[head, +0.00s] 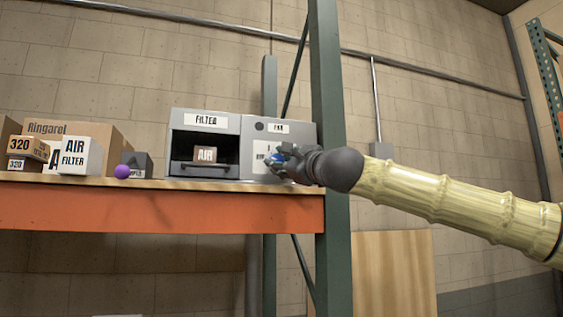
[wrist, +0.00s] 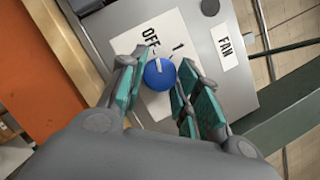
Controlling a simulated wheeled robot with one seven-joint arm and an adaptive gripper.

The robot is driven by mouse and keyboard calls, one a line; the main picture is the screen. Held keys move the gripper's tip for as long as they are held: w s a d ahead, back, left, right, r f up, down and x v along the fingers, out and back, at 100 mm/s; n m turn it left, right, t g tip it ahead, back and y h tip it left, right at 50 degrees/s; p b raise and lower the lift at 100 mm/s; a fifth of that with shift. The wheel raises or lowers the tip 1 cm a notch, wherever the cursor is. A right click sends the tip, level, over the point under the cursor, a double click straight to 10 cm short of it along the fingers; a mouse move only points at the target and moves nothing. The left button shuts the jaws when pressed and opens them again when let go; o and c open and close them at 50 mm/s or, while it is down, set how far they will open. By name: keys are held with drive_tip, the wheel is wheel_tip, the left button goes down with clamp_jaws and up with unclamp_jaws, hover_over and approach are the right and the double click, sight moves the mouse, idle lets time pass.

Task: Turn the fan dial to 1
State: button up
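The blue fan dial (wrist: 159,74) is on a white plate (wrist: 128,38) printed "OFF" and "1" on the grey fan panel. A short white mark on the dial appears to face the "OFF" side rather than the "1". My gripper (wrist: 163,68) has its teal-padded fingers on either side of the dial, with the tips spread wider than it. Whether a pad touches the dial is unclear. In the head view, my gripper (head: 275,158) is at the front of the fan unit (head: 294,130) and hides much of the plate; a bit of blue shows at its fingers.
Left of the fan unit, the filter housing (head: 205,120) holds an "AIR" block (head: 205,155). A purple ball (head: 122,172) and several boxes stand further left on the shelf with its orange beam (head: 150,210). A green rack post (head: 328,120) stands close to my arm.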

drive_tip(key=shift+f+m+t+b, duration=0.3)
drive_tip(key=shift+m+b, duration=0.4)
drive_tip(key=shift+b, duration=1)
drive_tip(key=m+t+h+b, duration=0.1)
drive_tip(key=m+b, duration=0.3)
drive_tip(key=b, duration=0.1)
drive_tip(key=m+t+h+b, duration=0.1)
drive_tip(key=m+h+b, duration=0.1)
drive_tip(key=m+b, duration=0.2)
drive_tip(key=m+t+h+b, duration=0.1)
drive_tip(key=m+h+b, duration=0.1)
drive_tip(key=b, duration=0.4)
drive_tip(key=shift+s+a+r+m+b, duration=0.15)
drive_tip(key=shift+r+m+b, duration=0.15)
drive_tip(key=shift+m, duration=0.6)
drive_tip(key=shift+r+m, duration=0.1)
drive_tip(key=shift+m, duration=0.3)
drive_tip(key=o, duration=1)
drive_tip(key=shift+f, duration=0.2)
